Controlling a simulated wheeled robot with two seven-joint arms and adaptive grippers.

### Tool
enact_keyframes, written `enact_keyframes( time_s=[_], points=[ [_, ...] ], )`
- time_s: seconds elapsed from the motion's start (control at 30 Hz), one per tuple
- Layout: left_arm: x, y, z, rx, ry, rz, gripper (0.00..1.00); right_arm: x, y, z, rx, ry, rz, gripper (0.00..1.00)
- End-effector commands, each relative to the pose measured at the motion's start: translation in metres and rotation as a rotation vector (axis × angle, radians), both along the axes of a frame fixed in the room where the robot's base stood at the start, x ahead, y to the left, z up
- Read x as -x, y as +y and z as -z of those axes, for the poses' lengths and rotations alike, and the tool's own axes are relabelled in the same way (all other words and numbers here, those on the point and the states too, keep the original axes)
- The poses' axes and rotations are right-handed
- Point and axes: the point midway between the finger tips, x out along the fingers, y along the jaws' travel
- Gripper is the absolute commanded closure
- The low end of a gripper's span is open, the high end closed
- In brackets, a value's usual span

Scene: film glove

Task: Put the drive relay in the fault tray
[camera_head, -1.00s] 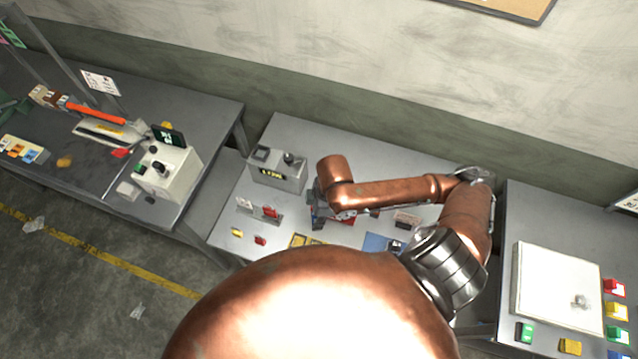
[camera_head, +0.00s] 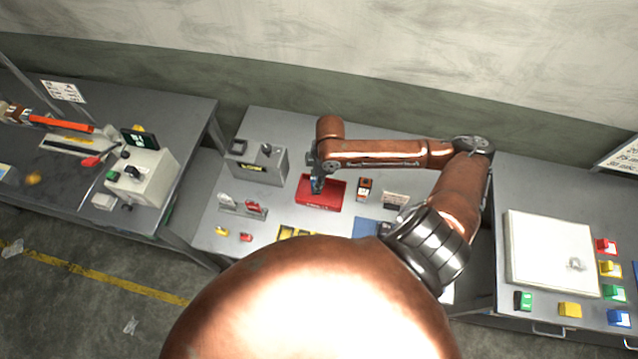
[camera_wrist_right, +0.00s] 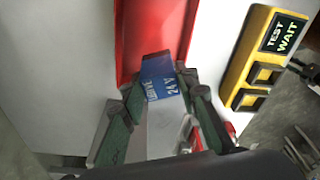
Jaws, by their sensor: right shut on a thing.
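My right gripper (camera_head: 316,178) is over the left part of the red fault tray (camera_head: 335,190) in the head view. It is shut on the drive relay, a blue block (camera_head: 318,187) with white lettering. My left gripper is not in view.
A grey control box (camera_head: 258,163) is behind left, and a metal holder (camera_head: 240,206) is front left. A yellow TEST/WAIT piece (camera_wrist_right: 262,60) lies close by in the wrist view.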

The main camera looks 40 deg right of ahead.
Motion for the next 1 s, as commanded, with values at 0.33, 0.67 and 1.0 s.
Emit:
enact_keyframes(
  time_s=[0.33,0.67,1.0],
  points=[
    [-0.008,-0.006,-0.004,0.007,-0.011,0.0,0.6,-0.007,-0.019,0.026,0.001,0.003,0.002,0.97],
    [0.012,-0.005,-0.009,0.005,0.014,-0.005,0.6,-0.006,-0.017,0.054,0.002,0.001,-0.001,0.97],
    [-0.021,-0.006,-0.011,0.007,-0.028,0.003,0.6,-0.006,-0.017,0.057,0.002,0.002,-0.001,0.64]
  ],
)
